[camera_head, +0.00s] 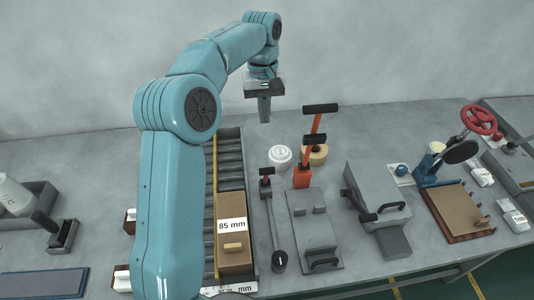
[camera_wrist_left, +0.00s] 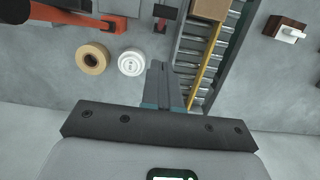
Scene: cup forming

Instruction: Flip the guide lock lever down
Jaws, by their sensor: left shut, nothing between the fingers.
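My left gripper (camera_head: 265,118) is shut and empty, pointing down above the back of the table. Its closed fingers also show in the left wrist view (camera_wrist_left: 158,70). A small upright lever with a red stem and black grip (camera_head: 266,174) stands beside the roller track, nearer the front than the gripper; it also shows in the wrist view (camera_wrist_left: 165,14). A flat bar runs from it to a dark round knob (camera_head: 279,258). A taller orange lever (camera_head: 314,125) with a black handle stands to its right. Which one is the guide lock lever is not labelled. My right gripper is not in view.
The roller track (camera_head: 229,158) has a yellow rail and carries a brown box (camera_head: 233,262) marked 85 mm. A white round piece (camera_head: 280,156) and a tan roll (camera_head: 315,155) sit near the levers. A grey fixture (camera_head: 314,229) lies in front. The back strip of table is clear.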

